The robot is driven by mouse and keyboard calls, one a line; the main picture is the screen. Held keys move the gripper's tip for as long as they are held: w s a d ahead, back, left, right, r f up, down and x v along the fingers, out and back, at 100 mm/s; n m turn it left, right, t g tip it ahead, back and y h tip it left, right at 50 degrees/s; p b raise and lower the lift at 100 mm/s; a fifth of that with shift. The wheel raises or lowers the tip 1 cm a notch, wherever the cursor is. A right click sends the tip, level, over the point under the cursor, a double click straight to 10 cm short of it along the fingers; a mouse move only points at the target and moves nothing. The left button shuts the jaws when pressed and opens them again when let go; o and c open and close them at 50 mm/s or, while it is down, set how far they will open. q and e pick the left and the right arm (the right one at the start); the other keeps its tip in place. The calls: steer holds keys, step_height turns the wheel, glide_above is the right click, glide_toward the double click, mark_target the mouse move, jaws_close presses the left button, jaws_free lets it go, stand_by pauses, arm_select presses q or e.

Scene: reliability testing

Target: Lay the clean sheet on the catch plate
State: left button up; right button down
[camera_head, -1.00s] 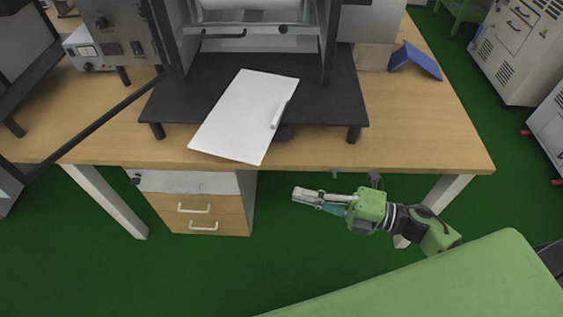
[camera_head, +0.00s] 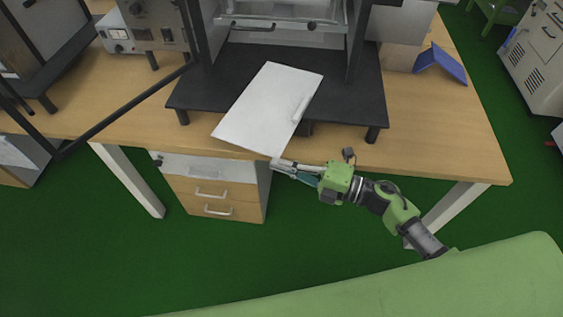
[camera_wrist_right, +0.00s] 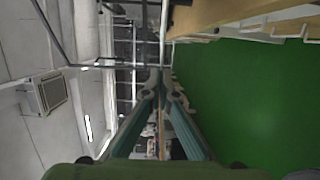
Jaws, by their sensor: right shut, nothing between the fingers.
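A white sheet (camera_head: 268,108) with a small raised strip near its right edge lies slantwise in the head view. Its far part is over the black plate (camera_head: 345,103) of the machine, and its near corner reaches the table's front edge. Whether this black plate is the catch plate, I cannot tell. My right gripper (camera_head: 276,164) is just in front of the table edge, close to the sheet's near corner. Its fingers are shut and empty, and they also show closed together in the right wrist view (camera_wrist_right: 160,78). My left gripper is not in view.
The wooden table (camera_head: 445,130) has free room at its right. A blue folded object (camera_head: 440,63) stands at the back right. Dark machine uprights flank the plate. A drawer unit (camera_head: 216,185) is under the table. A dark bar crosses the table's left side.

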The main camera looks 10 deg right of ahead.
mark_target(285, 139)
stand_by(0.3)
steer(key=w+b, duration=0.1)
steer(key=w, duration=0.1)
steer(key=w+d+b, duration=0.1)
steer(key=w, duration=0.2)
steer(key=w+d+b, duration=0.1)
steer(key=w+b, duration=0.1)
steer(key=shift+w+d+f, duration=0.2)
steer(key=shift+w, duration=0.05)
steer(key=shift+w+d+r, duration=0.15)
steer(key=shift+w, duration=0.25)
steer(key=shift+s, duration=0.15)
